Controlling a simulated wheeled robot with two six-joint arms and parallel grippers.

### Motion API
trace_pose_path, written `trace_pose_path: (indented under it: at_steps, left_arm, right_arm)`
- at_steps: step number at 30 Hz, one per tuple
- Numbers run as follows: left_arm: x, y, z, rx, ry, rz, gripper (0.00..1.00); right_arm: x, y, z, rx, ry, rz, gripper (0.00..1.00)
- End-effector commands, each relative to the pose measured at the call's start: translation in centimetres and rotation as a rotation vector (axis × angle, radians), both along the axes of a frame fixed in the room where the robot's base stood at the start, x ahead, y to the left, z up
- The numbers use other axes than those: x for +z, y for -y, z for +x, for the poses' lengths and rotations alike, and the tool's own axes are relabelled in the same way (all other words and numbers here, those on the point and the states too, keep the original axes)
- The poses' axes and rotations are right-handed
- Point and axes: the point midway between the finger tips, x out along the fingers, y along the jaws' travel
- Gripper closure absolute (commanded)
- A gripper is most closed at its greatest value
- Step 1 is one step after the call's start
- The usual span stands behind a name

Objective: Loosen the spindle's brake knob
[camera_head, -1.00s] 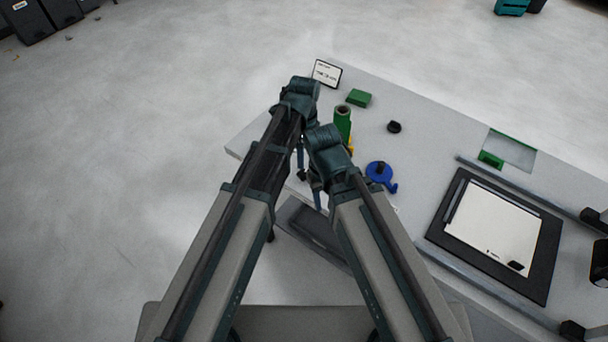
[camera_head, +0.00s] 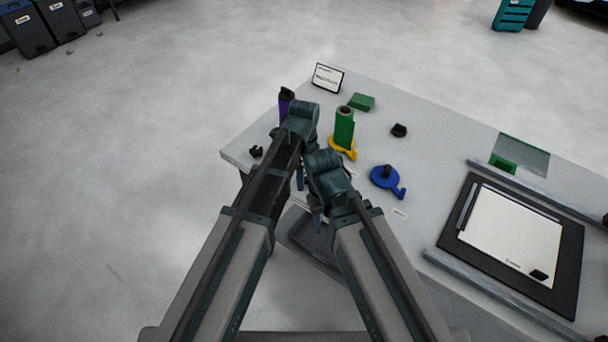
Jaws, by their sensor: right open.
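A blue spindle base (camera_head: 382,178) with a short dark post and a side arm stands on the table, right of my grippers. A yellow spindle base (camera_head: 342,153) with a similar arm holds an upright green roll (camera_head: 345,128). A purple roll (camera_head: 286,97) stands behind my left wrist, its lower part hidden. I cannot tell which part is the brake knob. My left gripper (camera_head: 300,181) points down near the table's front left edge, mostly hidden by its arm; its jaws are unclear. My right gripper (camera_head: 316,218) is open, beside it and lower in the picture, touching no spindle.
A small black clip-like piece (camera_head: 256,151) lies at the left table edge. A sign card (camera_head: 327,78), a green block (camera_head: 362,102) and a black piece (camera_head: 399,130) are farther back. A dark framed board (camera_head: 510,235) lies between grey rails at right. A dark bin (camera_head: 310,238) is below the front edge.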

Motion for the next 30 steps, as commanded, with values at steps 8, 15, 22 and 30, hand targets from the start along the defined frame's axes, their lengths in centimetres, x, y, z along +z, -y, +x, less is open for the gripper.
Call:
trace_pose_path:
  at_steps: [8, 15, 22, 30]
  left_arm:
    - [0.01, 0.00, 0.00, 0.000, 0.000, 0.000, 0.64]
    - [0.01, 0.00, 0.00, 0.000, 0.000, 0.000, 1.00]
    - [0.00, 0.00, 0.00, 0.033, 0.000, 0.000, 1.00]
    - [0.00, 0.00, 0.00, 0.203, 0.000, 0.000, 1.00]
  right_arm:
    - [0.01, 0.00, 0.00, 0.000, 0.000, 0.000, 0.50]
    - [0.01, 0.00, 0.00, 0.000, 0.000, 0.000, 0.50]
    - [0.00, 0.00, 0.00, 0.000, 0.000, 0.000, 0.50]
    - [0.00, 0.00, 0.00, 0.000, 0.000, 0.000, 0.50]
